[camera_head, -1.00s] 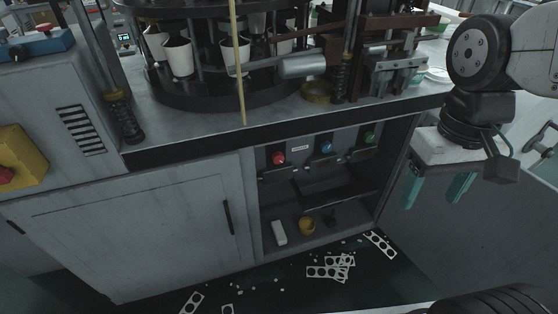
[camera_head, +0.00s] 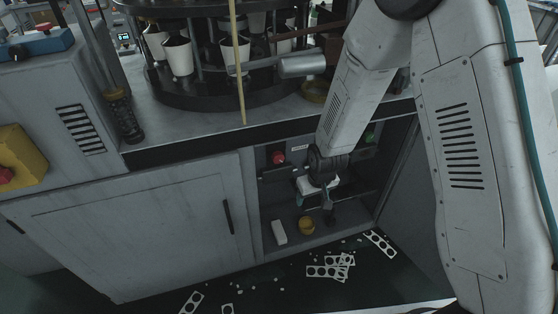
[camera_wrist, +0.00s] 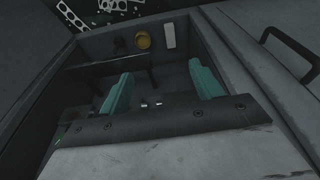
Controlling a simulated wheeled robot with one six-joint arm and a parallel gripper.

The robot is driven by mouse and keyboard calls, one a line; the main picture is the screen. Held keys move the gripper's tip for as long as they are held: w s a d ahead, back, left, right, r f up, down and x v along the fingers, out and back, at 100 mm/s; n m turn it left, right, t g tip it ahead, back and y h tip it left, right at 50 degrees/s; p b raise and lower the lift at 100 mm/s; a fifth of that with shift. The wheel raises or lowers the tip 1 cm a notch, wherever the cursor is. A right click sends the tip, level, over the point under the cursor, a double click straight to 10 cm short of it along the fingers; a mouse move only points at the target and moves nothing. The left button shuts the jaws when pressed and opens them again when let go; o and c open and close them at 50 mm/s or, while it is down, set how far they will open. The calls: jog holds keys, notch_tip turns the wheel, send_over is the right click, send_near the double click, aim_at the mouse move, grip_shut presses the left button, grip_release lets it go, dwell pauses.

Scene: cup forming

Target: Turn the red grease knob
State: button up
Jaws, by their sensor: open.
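The red knob (camera_head: 278,157) is on the panel at the upper left of the open cabinet bay, under the worktop. My gripper (camera_head: 314,203) is inside the front of that bay, to the right of and lower than the red knob. Its teal fingers are apart with nothing between them. In the wrist view my gripper (camera_wrist: 160,74) points into the bay, and I cannot make out the red knob there. The green knob (camera_head: 370,134) is partly visible at the panel's right. The blue knob is hidden behind my arm.
A yellow cup (camera_head: 306,226) and a white block (camera_head: 279,232) stand on the bay floor. A closed cabinet door (camera_head: 140,225) is to the left. Punched strips (camera_head: 328,271) litter the floor. The worktop edge (camera_head: 200,145) overhangs the bay.

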jog(key=w+a+f+n+t+y, duration=0.1)
jog(key=w+a+f+t, duration=0.1)
jog(key=f, duration=0.4)
jog(key=w+a+f+t, duration=0.1)
jog(key=w+a+f, duration=0.15)
jog(key=f, duration=0.25)
jog(key=n+t+y, duration=0.1)
jog(key=t+y, duration=0.2)
jog(key=t, duration=0.9)
send_near(279, 160)
jog(key=w, duration=0.3)
jog(key=x, duration=0.7)
jog(key=shift+w+a+f, duration=0.1)
jog(key=shift+a, duration=0.3)
jog(key=c, duration=1)
